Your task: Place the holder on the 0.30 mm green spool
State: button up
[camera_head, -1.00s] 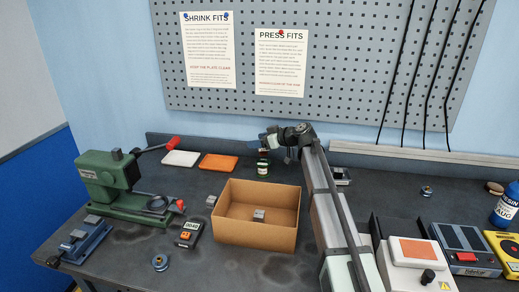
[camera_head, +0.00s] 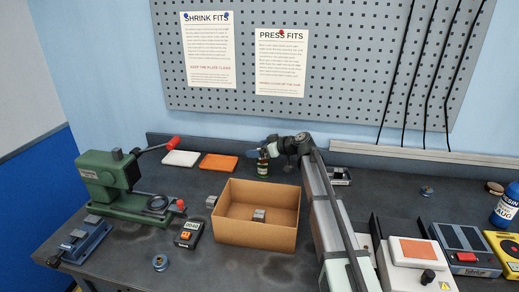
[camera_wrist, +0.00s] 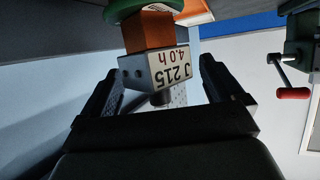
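A grey metal holder (camera_wrist: 170,70), marked "J 215 4.0 h", shows in the wrist view, which hangs upside down. A dark round stub sits on the holder's near side. My gripper (camera_wrist: 158,78) is open, its black fingers on either side of the holder with gaps.
The open cardboard box (camera_head: 257,239) with a small grey block (camera_head: 259,215) stands in front of the spool. White (camera_head: 180,158) and orange (camera_head: 218,162) plates lie to the left. A green press (camera_head: 110,182) is farther left, and several devices stand at the right.

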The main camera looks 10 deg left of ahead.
jog(key=shift+d+r, duration=0.1)
jog(key=shift+r, duration=0.05)
jog(key=v, duration=1.1)
jog(key=shift+s+d, duration=0.2)
jog(key=shift+d, duration=0.15)
jog(key=shift+r, duration=0.15)
